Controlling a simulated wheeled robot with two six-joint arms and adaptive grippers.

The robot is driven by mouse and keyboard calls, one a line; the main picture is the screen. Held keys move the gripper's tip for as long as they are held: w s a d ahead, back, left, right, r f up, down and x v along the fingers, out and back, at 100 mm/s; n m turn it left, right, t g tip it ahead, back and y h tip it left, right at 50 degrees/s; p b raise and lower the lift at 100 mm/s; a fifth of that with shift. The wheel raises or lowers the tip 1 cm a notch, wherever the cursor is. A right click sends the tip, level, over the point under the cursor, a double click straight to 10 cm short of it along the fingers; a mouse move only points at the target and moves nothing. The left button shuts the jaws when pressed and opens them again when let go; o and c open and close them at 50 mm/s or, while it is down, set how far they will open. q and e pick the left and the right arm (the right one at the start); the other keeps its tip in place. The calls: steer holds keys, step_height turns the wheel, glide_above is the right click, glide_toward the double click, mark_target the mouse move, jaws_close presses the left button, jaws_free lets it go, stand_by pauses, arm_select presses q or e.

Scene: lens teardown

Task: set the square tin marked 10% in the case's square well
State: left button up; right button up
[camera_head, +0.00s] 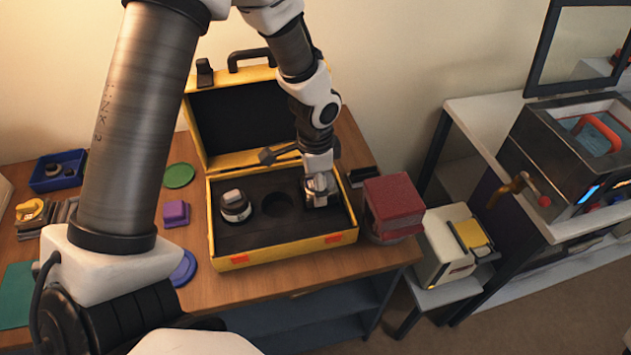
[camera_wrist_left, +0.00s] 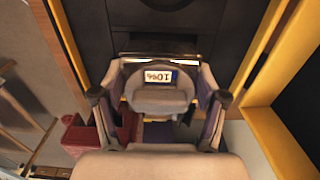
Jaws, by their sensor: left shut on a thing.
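The yellow case (camera_head: 232,262) stands open on the wooden table, with dark foam inside. My left gripper (camera_head: 320,190) reaches down over the right part of the foam, shut on the square tin. The tin's label, 10%, shows between the fingers in the left wrist view, on the square tin (camera_wrist_left: 160,76). The square well is not visible; the gripper and tin cover that part of the foam. I cannot tell whether the tin is in the well or just above it. An empty round well (camera_head: 277,204) is at the middle of the foam. My right gripper is not in view.
A round dark part with a pale top (camera_head: 235,206) sits at the foam's left. The raised case lid (camera_head: 195,125) stands behind. A red box (camera_head: 392,203) is close to the case's right. Purple block (camera_head: 175,213), green disc (camera_head: 179,175) and blue tray (camera_head: 58,170) lie left.

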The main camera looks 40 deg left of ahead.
arm_select(q)
steer(key=shift+f, duration=0.2)
steer(key=shift+f, duration=0.35)
steer(key=shift+f+b, duration=0.1)
steer(key=shift+b, duration=0.2)
steer(key=o, duration=1.2)
step_height(320, 180, up, 9)
steer(key=p, duration=0.9)
